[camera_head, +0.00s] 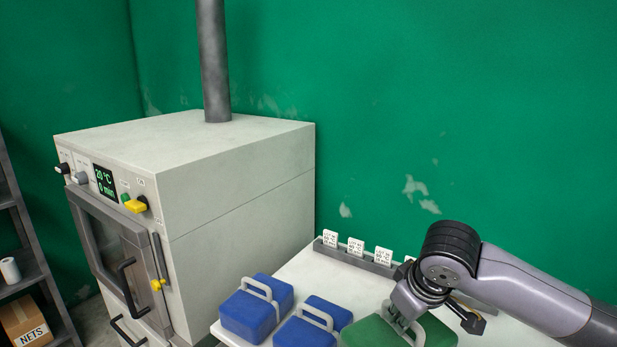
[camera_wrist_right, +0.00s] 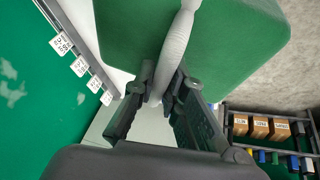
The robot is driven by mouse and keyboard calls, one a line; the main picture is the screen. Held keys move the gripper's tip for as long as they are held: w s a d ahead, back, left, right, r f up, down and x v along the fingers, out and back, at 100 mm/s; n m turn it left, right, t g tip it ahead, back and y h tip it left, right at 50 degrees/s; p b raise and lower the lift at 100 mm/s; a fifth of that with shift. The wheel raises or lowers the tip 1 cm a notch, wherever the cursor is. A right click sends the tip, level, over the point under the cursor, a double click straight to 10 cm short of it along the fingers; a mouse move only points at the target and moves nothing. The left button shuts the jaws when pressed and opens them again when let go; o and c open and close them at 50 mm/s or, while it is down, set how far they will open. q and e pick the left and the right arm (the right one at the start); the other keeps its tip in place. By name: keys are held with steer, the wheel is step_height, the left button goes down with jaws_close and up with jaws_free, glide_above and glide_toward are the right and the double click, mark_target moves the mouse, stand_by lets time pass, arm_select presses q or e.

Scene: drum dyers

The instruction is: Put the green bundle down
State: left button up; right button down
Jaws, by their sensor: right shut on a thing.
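The green bundle (camera_head: 372,333) is at the bottom right of the head view, in line with the blue bundles on the white table. It has a pale handle on top. My right gripper (camera_head: 408,318) is over it, with its fingers at the handle. In the right wrist view the gripper (camera_wrist_right: 160,95) is shut on the pale handle (camera_wrist_right: 178,45) of the green bundle (camera_wrist_right: 235,45). I cannot tell whether the bundle's underside touches the table. My left gripper is not in view.
Two blue bundles (camera_head: 257,308) (camera_head: 313,325) with pale handles stand left of the green one. A rail with white tags (camera_head: 356,246) runs along the table's back. A grey oven-like machine (camera_head: 240,190) stands to the left. A shelf with boxes (camera_wrist_right: 260,128) shows in the wrist view.

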steer(key=s+d+f+m+h, duration=0.1)
steer(key=s+f+m+h, duration=0.1)
steer(key=s+f+m, duration=0.3)
steer(key=s+m, duration=0.1)
steer(key=s, duration=0.2)
steer(key=shift+s+d+m+g+h, duration=0.15)
steer(key=shift+d+m+g+h, duration=0.15)
steer(key=shift+m+h, duration=0.1)
steer(key=shift+r, duration=0.2)
steer(key=shift+f, duration=0.2)
steer(key=shift+r, duration=0.15)
stand_by(0.5)
